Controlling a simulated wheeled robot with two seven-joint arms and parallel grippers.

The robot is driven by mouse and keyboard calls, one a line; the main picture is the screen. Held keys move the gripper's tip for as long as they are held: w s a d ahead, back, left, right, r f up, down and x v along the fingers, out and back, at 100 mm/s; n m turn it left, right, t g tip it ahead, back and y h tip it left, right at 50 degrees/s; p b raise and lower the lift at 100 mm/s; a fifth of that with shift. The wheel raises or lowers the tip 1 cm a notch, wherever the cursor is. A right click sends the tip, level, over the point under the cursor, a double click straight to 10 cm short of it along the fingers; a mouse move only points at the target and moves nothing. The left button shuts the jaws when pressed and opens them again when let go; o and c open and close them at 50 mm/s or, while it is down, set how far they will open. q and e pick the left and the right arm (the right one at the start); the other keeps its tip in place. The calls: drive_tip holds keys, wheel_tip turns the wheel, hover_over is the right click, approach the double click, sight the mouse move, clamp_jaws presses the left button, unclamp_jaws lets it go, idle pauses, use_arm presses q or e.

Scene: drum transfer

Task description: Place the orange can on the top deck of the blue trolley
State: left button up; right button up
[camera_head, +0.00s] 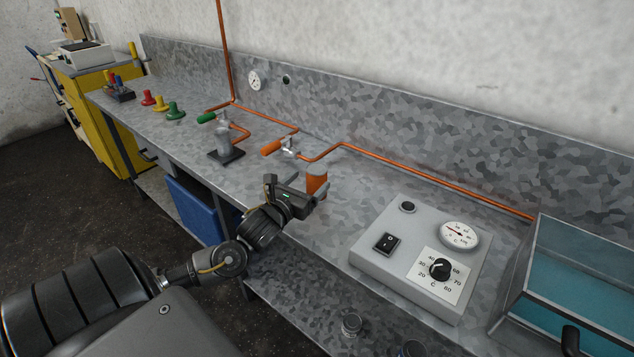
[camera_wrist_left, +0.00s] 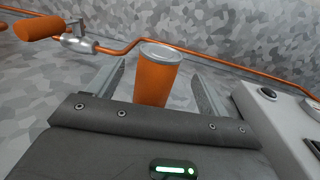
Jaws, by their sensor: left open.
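The orange can (camera_head: 316,181) stands upright on the metal workbench. It has a grey lid. My left gripper (camera_head: 308,188) is at the can, and its body hides part of it in the head view. In the left wrist view the can (camera_wrist_left: 155,78) stands between the two spread fingers, with a gap on each side. The left gripper is open. My right gripper is not in view. A blue box-like thing (camera_head: 193,208) shows under the bench.
A control box (camera_head: 420,255) with a dial and gauge sits right of the can. A tap on a stand (camera_head: 225,140) and orange-handled valve (camera_head: 285,148) are behind left. Copper pipe runs along the back. A water tank (camera_head: 580,270) is at far right.

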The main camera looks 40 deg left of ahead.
use_arm(q)
drive_tip(key=shift+w+a+p, duration=0.25)
drive_tip(key=shift+w+p, duration=0.1)
drive_tip(key=shift+w, duration=0.95)
drive_tip(key=shift+w+a+p, duration=0.25)
drive_tip(key=shift+w+p, duration=0.1)
drive_tip(key=shift+w, duration=0.9)
drive_tip(key=shift+c, duration=0.3)
drive_tip(key=c, duration=1.2)
drive_tip(key=shift+c, duration=0.8)
drive_tip(key=shift+r, duration=0.15)
